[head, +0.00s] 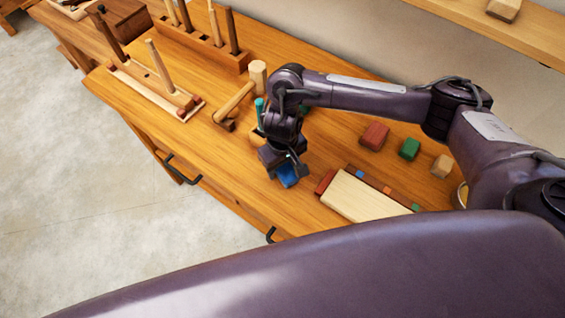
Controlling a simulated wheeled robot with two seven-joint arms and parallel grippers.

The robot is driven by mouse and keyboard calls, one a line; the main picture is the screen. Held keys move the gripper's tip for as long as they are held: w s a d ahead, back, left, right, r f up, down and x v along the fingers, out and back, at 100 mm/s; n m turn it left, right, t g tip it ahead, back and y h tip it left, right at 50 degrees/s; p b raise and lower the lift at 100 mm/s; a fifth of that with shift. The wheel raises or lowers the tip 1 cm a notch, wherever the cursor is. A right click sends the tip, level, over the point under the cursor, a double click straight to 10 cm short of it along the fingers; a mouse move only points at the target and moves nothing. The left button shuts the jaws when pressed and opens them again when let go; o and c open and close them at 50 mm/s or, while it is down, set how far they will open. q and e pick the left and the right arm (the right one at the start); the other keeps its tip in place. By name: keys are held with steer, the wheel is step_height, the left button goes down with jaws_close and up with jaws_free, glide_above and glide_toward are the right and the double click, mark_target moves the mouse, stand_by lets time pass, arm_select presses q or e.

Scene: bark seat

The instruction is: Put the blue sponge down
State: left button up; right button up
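The blue sponge (288,176) shows just below my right gripper (287,167), over the front part of the wooden bench (237,180). The gripper points down and its fingers are around the upper part of the sponge. The gripper hides part of the sponge. I cannot tell whether the sponge touches the bench top. My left gripper is not in the picture.
A pale board (362,197) with a dark, coloured edge strip lies right of the sponge. Red (374,136), green (409,148) and tan (442,166) blocks sit behind it. A wooden mallet (240,95) and peg racks (155,88) stand to the left. The bench's front edge is close.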

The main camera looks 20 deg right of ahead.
steer(key=shift+o, duration=0.5)
step_height(320, 180, up, 12)
steer(key=p, duration=0.3)
steer(key=shift+r, duration=0.15)
stand_by(0.4)
